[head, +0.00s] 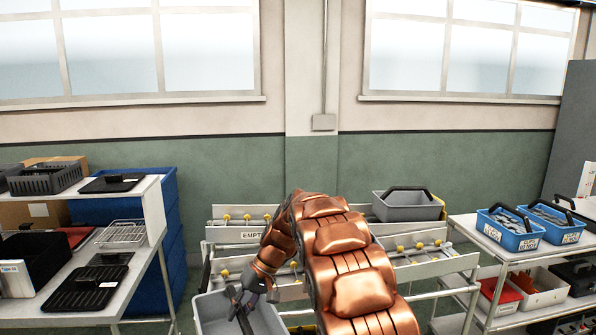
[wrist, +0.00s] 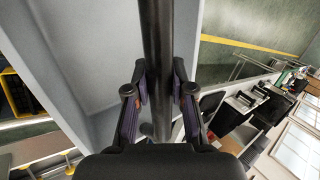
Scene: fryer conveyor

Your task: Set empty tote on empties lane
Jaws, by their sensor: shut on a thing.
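My gripper (head: 249,292) is at the lower middle of the head view. It is shut on the black handle (head: 243,320) of a grey tote (head: 210,312), which the bottom picture edge cuts off. In the wrist view my gripper's two fingers (wrist: 159,88) close on the dark handle bar (wrist: 157,35), with the empty grey tote inside (wrist: 100,75) beyond it. The empties lane (head: 226,238), with a partly hidden "EMPT" sign (head: 253,235), lies behind the held tote. It has yellow rollers, and my arm covers its middle.
Another grey tote (head: 405,210) with a black handle sits on the rack's right end. A right-hand cart (head: 480,240) holds blue bins (head: 510,240). A left table (head: 140,240) carries black trays and a wire rack. Large blue bins (head: 168,225) stand behind it.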

